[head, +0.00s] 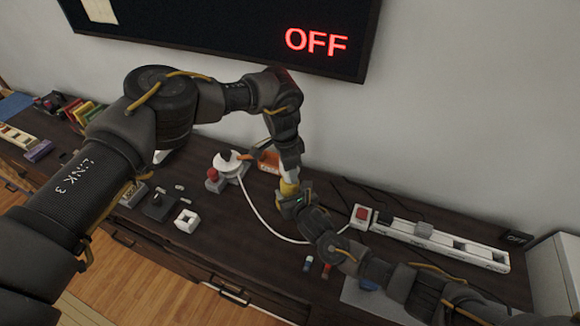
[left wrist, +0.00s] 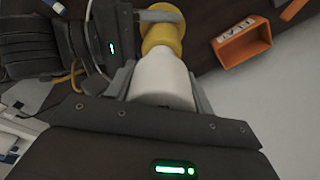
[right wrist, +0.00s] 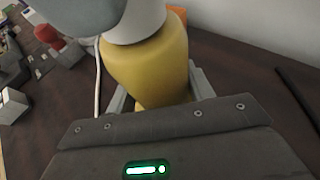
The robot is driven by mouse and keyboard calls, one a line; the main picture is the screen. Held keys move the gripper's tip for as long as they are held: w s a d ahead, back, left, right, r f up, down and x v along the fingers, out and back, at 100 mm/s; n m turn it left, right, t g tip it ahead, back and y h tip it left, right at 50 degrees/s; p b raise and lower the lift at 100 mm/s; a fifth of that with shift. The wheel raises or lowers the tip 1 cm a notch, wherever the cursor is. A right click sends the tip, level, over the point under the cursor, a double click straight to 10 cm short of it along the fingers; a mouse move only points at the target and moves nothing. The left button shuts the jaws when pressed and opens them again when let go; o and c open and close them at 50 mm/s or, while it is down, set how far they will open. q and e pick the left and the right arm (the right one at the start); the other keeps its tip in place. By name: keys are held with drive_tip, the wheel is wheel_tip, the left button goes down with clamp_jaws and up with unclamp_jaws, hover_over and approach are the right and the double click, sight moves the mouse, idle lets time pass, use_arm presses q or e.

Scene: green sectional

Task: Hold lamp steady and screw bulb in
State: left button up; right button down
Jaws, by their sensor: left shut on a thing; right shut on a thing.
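The yellow lamp (head: 288,188) stands above the dark desk at the middle of the head view. My right gripper (head: 291,198) is shut on the lamp body, which fills the middle of the right wrist view (right wrist: 148,62). My left gripper (head: 289,165) is shut on the white bulb (left wrist: 162,80), just above the lamp. The bulb meets the yellow lamp's top in both wrist views (right wrist: 135,22). Whether its thread is seated is hidden. In the head view my left gripper covers most of the bulb.
An orange bin (left wrist: 242,43) stands close behind the lamp. A white power strip (head: 440,243) with a red switch (head: 362,213) lies at right. A white cord (head: 262,218) curves across the desk. A dark wall panel shows red OFF (head: 316,41). Small blocks (head: 187,221) stand at left.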

use_arm(q)
drive_tip(key=m+g, duration=0.1)
drive_tip(key=m, duration=1)
drive_tip(key=shift+m, duration=0.4)
drive_tip(key=m, duration=0.4)
drive_tip(key=shift+g+y, duration=0.3)
drive_tip(key=shift+y, duration=0.1)
drive_tip(key=o, duration=1.1)
drive_tip(key=shift+c, duration=0.2)
drive_tip(key=shift+s+r, duration=0.1)
drive_tip(key=shift+r, duration=2.15)
drive_tip(key=shift+o, duration=0.4)
